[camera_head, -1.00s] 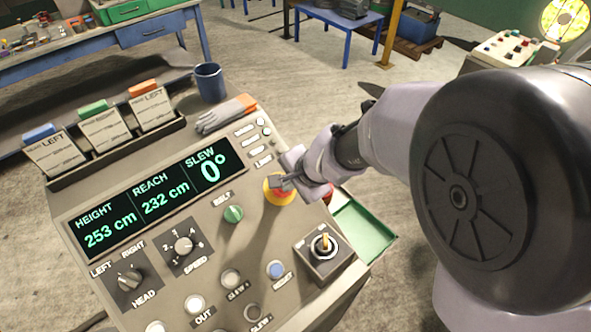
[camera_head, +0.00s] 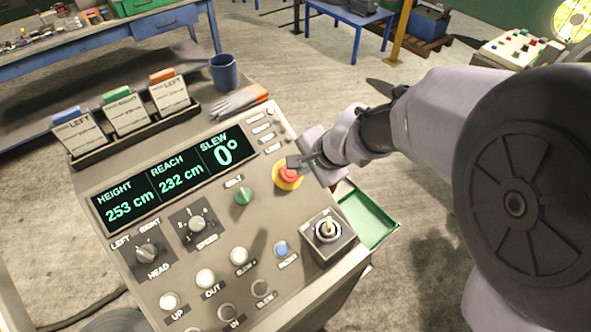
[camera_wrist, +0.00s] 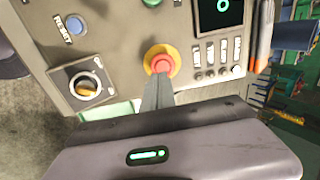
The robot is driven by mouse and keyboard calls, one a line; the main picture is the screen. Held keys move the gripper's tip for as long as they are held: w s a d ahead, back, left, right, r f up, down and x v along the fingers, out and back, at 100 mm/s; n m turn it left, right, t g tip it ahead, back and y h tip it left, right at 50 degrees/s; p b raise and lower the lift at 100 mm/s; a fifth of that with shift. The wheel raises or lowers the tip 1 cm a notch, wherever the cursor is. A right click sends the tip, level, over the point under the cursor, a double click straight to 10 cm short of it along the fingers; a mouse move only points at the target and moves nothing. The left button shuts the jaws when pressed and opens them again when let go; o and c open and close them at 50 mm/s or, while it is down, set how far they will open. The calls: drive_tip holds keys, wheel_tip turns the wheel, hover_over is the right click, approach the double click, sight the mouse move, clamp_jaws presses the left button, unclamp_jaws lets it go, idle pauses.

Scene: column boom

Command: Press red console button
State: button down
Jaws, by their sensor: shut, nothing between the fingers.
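The red console button (camera_head: 288,173) is a round mushroom button on a yellow ring, near the right edge of the sloped grey console (camera_head: 180,272). In the wrist view the red button (camera_wrist: 162,64) shows in the upper middle, with its yellow ring around it. My gripper (camera_head: 292,162) is shut and empty, its fingertips at the upper side of the button in the head view. In the wrist view the shut fingers (camera_wrist: 160,82) reach the button's lower edge. I cannot tell whether they touch it.

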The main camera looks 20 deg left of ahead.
drive_tip(key=d+r+p, duration=0.2)
drive_tip(key=d+r, duration=0.1)
drive_tip(key=r, duration=0.3)
drive_tip(key=shift+s+r, duration=0.15)
drive_tip(key=shift+s, duration=0.25)
drive_tip(key=shift+d, duration=0.1)
